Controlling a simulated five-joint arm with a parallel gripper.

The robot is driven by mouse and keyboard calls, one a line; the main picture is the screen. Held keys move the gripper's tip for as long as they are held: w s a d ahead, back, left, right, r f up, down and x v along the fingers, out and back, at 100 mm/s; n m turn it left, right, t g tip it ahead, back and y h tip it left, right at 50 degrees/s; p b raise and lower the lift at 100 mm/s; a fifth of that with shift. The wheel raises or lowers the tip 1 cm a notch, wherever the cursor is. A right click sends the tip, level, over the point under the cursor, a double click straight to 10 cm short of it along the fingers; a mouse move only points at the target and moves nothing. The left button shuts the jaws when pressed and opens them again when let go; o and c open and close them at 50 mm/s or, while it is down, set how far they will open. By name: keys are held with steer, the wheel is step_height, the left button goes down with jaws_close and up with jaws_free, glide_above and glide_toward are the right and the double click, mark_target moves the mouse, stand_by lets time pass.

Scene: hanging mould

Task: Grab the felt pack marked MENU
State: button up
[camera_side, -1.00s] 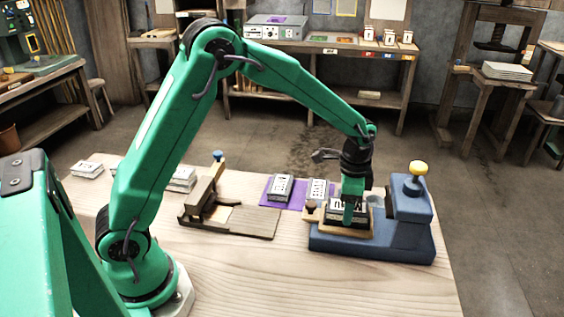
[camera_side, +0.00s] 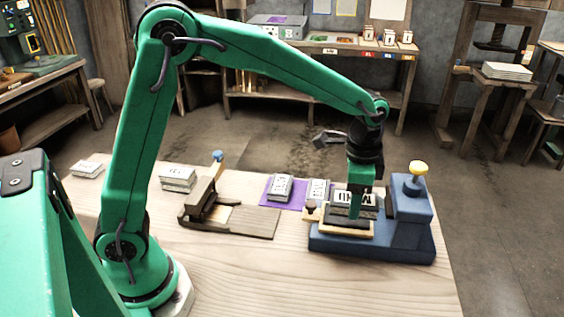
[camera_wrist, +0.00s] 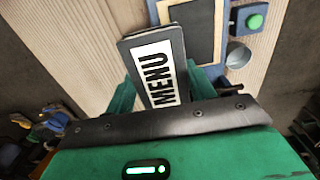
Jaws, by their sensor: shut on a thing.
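The felt pack marked MENU (camera_wrist: 158,70) is a dark grey block with a white label and black letters. My gripper (camera_wrist: 165,95) is shut on it in the wrist view, with a green finger on each side. In the side view the pack (camera_side: 354,198) is held up above the blue press (camera_side: 405,235), and my gripper (camera_side: 357,205) partly covers its label. Below it, the press's wooden-framed bed (camera_side: 345,232) shows a dark flat surface. The wrist view also shows this framed bed (camera_wrist: 218,25) beside the pack, with nothing on its visible part.
A wooden hand tool (camera_side: 213,212) and stacks of white packs (camera_side: 178,178) stand further left. The table's front area is clear.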

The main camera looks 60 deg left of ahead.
steer(key=s+d+r, duration=0.3)
steer(key=d, duration=0.1)
steer(key=shift+s+r, duration=0.15)
steer(key=shift+s, duration=0.15)
stand_by(0.5)
